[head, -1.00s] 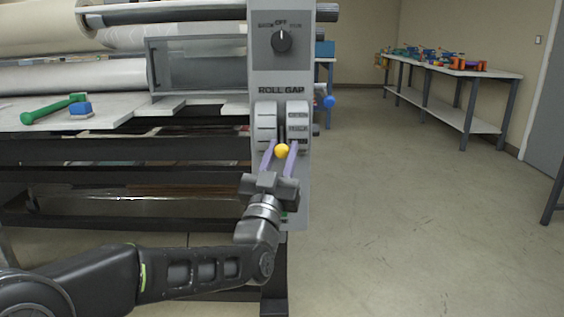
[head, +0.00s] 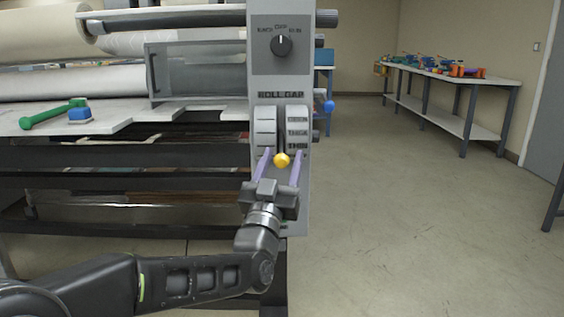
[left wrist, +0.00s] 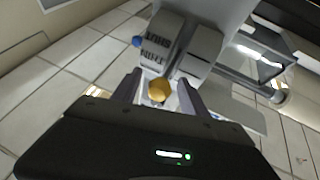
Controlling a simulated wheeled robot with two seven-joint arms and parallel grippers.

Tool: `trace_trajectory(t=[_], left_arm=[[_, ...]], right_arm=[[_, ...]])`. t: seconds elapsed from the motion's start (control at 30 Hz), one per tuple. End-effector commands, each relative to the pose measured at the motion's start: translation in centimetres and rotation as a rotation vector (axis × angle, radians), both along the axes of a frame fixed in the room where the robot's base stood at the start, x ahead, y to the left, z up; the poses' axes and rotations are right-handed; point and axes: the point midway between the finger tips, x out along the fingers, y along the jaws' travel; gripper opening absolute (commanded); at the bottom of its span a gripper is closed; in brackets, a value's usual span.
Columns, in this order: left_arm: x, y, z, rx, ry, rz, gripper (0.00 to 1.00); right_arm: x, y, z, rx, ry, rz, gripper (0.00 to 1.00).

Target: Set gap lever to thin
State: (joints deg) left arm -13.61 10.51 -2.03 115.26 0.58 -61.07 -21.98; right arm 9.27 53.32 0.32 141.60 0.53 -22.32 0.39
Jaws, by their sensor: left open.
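The gap lever ends in a yellow ball knob (head: 281,160) in front of the grey ROLL GAP panel (head: 280,215). Its dark shaft sits in a slot between two light grey blocks, and the right block (head: 297,118) carries several lettered marks. The knob is level with a spot just below the lowest mark. My left gripper (head: 280,157) is open, its two purple fingers on either side of the knob with visible gaps. In the left wrist view the knob (left wrist: 159,89) lies between the fingertips. My right gripper is not in view.
A rotary switch (head: 282,44) is above the lever on the same panel. A workbench (head: 450,75) stands far right.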

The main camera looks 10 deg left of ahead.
Motion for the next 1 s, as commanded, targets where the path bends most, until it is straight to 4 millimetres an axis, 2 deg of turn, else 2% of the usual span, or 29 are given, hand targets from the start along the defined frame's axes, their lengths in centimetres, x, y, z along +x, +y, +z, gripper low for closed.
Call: trace_trajectory(t=[0.27, 0.7, 1.0], left_arm=[[-0.6, 0.0, -0.2, 0.0, -0.001, -0.001, 0.52], [-6.3, 0.1, -3.2, 0.0, 0.0, -0.001, 0.52], [-6.9, 0.1, -3.6, 0.0, -0.001, 0.0, 0.52]], right_arm=[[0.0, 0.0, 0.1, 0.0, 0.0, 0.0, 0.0], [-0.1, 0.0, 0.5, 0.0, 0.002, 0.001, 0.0], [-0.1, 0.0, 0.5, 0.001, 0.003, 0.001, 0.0]])
